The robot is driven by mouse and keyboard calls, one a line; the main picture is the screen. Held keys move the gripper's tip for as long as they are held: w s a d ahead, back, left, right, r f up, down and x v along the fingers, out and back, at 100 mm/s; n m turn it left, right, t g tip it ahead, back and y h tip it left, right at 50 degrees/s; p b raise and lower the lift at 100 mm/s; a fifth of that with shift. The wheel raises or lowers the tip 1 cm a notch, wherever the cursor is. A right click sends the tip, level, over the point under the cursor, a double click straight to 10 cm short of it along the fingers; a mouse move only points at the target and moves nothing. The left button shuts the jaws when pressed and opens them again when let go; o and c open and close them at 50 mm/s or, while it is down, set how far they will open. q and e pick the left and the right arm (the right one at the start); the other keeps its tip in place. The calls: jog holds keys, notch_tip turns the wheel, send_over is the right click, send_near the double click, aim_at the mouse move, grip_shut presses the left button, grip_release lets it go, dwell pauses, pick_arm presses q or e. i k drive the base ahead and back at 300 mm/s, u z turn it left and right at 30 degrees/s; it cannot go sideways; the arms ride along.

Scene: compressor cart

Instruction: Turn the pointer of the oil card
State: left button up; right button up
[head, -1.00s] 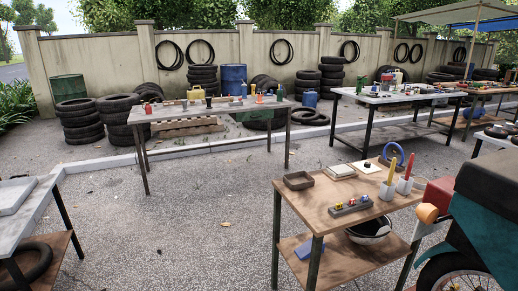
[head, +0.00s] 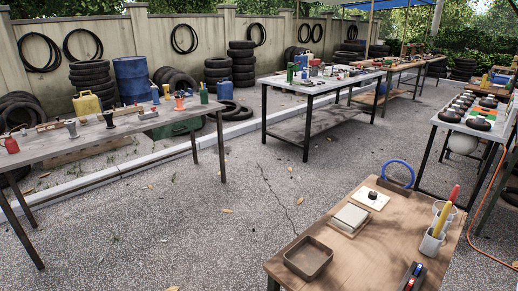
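A pale square card (head: 370,200) with a small dark round knob (head: 372,194) on it lies on the wooden top of the near cart (head: 345,262), towards its far side. It may be the oil card; any pointer or marking on it is too small to make out. A stack of pale pads or a booklet (head: 350,217) lies just nearer than it. Neither of my grippers is in view.
The cart also bears an empty brown tray (head: 308,257), a blue arch (head: 397,167), white cups (head: 433,243) with red and yellow handles, and a dark rack at the bottom edge. Work tables stand left (head: 100,140), behind (head: 325,88) and right (head: 470,128). Open gravel (head: 230,235) lies left of the cart.

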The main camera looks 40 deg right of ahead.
aim_at(372, 195)
jog(key=z, duration=0.15)
jog(key=i, duration=2.3)
jog(key=z, duration=1.35)
jog(key=i, duration=1.25)
jog(key=z, duration=1.25)
